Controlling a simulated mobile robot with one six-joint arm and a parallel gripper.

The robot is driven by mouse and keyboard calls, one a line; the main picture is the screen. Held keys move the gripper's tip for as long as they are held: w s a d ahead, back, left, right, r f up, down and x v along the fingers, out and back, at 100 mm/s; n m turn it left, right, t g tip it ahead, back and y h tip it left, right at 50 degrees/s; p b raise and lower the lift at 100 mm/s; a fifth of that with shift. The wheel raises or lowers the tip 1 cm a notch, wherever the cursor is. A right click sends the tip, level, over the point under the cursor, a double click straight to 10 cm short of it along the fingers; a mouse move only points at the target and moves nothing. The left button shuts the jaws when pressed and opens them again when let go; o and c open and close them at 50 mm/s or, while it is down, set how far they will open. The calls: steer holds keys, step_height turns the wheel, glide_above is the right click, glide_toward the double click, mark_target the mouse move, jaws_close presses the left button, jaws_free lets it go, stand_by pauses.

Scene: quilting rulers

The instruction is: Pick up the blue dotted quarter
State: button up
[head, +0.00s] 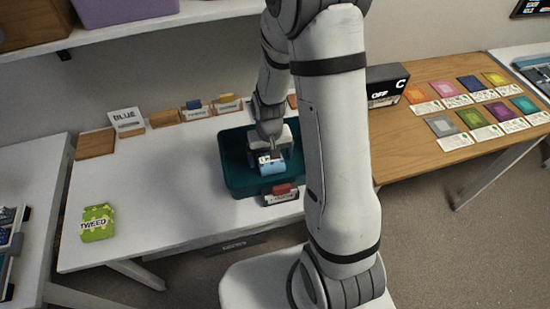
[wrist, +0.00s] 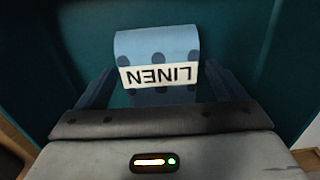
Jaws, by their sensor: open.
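The blue dotted quarter (wrist: 158,47) is a folded light blue cloth with darker dots and a white band reading LINEN, upside down in the wrist view. It sits inside the teal bin (head: 231,168), and its light blue side (head: 272,171) shows below my gripper in the head view. My gripper (head: 268,158) is down in the bin. In the wrist view its two dark fingers (wrist: 160,78) stand apart, one on each side of the cloth. Whether they touch it I cannot tell. The gripper hides part of the cloth in the head view.
A red labelled tag (head: 281,190) is at the bin's front wall. A green TWEED bundle (head: 97,222) lies on the white table (head: 160,195) at left. A BLUE sign (head: 125,119) and wooden blocks line the back. A black box (head: 386,85) and several colored swatches stand right.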

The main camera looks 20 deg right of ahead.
steer(key=shift+f, duration=0.1)
steer(key=c, duration=1.1)
